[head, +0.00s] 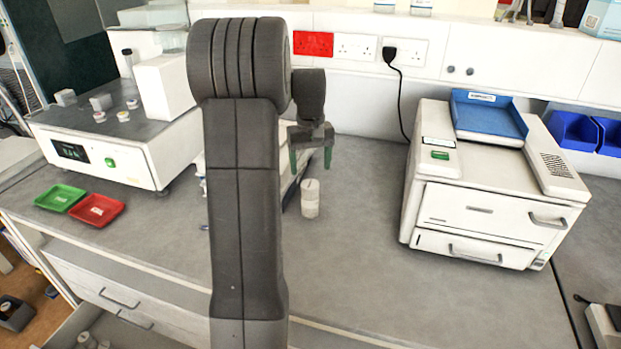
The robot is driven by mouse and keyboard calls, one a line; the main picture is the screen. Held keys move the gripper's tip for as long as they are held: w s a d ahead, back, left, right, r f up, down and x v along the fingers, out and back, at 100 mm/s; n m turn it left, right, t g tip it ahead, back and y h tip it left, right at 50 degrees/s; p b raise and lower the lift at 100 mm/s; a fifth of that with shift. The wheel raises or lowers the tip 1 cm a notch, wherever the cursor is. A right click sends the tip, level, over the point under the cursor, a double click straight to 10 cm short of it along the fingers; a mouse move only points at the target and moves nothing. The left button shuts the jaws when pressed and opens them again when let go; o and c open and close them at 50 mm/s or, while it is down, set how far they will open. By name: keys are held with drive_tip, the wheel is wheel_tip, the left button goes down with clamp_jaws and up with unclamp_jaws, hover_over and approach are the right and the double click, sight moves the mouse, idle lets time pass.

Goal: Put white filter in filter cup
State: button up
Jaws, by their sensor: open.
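My gripper (310,158) has green-tipped fingers pointing down, spread apart with nothing between them. It hangs above a small white cylinder (310,199) standing upright on the grey bench. The cylinder may be the filter cup, but its opening and contents are too small to make out. I cannot pick out the white filter with certainty. Small round white-rimmed pieces (123,116) lie on top of the white instrument at the left. My arm hides part of the bench behind it.
The white instrument (120,160) stands at the left, with a green tray (60,197) and a red tray (96,210) in front. A white drawer unit (480,215) with a blue tray (488,117) stands at the right. The bench (350,260) between is mostly clear.

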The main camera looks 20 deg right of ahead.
sight(310, 199)
drive_tip(key=shift+w+m+b, duration=0.1)
drive_tip(key=shift+m+b, duration=0.7)
drive_tip(key=shift+b, duration=0.2)
drive_tip(key=m+b, duration=0.1)
drive_tip(key=m, duration=0.1)
drive_tip(key=shift+w+r+m+b, duration=0.1)
drive_tip(key=shift+r+m+b, duration=0.1)
drive_tip(key=shift+m+b, duration=0.15)
wheel_tip(310, 199, down, 13)
drive_tip(key=shift+w+f+p, duration=0.1)
drive_tip(key=shift+f+p, duration=0.1)
drive_tip(key=shift+p, duration=0.6)
drive_tip(key=c, duration=1.2)
